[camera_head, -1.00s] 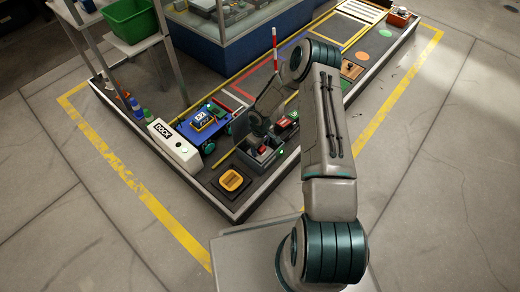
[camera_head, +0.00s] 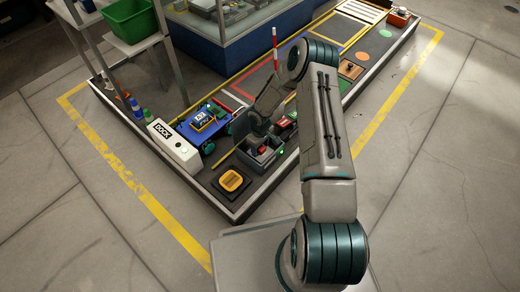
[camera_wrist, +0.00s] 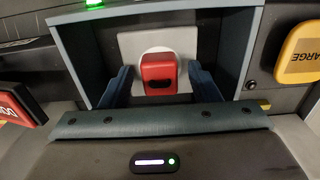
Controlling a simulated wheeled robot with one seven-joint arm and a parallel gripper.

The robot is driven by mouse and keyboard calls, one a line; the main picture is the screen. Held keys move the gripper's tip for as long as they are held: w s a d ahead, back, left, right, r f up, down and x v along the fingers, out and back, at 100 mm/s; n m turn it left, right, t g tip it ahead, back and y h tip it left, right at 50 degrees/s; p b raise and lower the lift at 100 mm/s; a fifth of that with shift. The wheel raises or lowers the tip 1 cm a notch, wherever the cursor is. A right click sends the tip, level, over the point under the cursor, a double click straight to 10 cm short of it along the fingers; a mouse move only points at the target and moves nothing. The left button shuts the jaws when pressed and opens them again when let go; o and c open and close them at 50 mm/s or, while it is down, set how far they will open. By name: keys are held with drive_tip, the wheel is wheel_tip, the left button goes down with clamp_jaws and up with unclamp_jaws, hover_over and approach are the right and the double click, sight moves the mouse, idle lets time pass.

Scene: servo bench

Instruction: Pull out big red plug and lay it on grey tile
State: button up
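The big red plug (camera_wrist: 159,73) sits in the middle of the wrist view, in front of a light grey plate (camera_wrist: 133,44) with a white round patch, inside a grey open box (camera_wrist: 83,53). In the head view the box (camera_head: 259,160) stands on the dark bench, with the red plug (camera_head: 262,149) partly showing. My gripper (camera_wrist: 161,79) is open, with one dark blue finger on each side of the plug and gaps between. I cannot tell for sure which surface is the grey tile.
A yellow charge block (camera_wrist: 299,54) is at the right of the wrist view; a red-faced block (camera_wrist: 18,105) is at the left. In the head view, a blue cart (camera_head: 203,122) and a white dock box (camera_head: 174,145) stand left of the grey box.

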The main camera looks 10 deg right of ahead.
clamp_jaws()
drive_tip(key=shift+r+p, duration=2)
drive_tip(key=shift+r, duration=1.05)
